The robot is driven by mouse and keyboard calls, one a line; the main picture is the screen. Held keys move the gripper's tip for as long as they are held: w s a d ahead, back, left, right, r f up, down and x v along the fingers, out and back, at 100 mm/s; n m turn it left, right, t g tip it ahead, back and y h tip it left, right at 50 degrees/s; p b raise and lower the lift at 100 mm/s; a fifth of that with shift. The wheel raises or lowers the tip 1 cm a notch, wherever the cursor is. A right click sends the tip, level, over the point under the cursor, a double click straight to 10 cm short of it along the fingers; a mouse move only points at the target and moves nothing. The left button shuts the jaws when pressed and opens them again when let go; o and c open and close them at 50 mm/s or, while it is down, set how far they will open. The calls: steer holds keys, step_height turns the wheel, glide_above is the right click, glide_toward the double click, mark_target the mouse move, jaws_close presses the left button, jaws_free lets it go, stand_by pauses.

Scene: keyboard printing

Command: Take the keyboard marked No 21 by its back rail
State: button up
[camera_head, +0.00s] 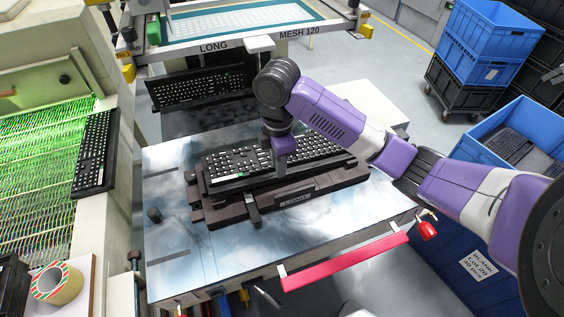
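A black keyboard with white key legends (237,162) lies on a dark fixture (325,186) marked LONG, with a small green mark at its front left. My gripper (283,152) points down at the middle of this keyboard, and its wrist covers part of the back edge. The fingertips are too small and hidden to show whether they are open or shut. A second keyboard (200,88) rests behind it under the printing frame. A third keyboard (94,152) lies at the left, at the edge of the green-lit dryer. I cannot read No 21 on any of them.
The screen frame (215,45) marked LONG MESH 120 spans the back. The dryer belt (40,150) is at the left, with a tape roll (57,284) below. Blue crates (490,45) stand at the right. A red bar (345,262) crosses the table's front edge.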

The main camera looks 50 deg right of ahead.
steer(key=shift+f, duration=1.55)
steer(key=shift+c, duration=0.2)
jaws_close()
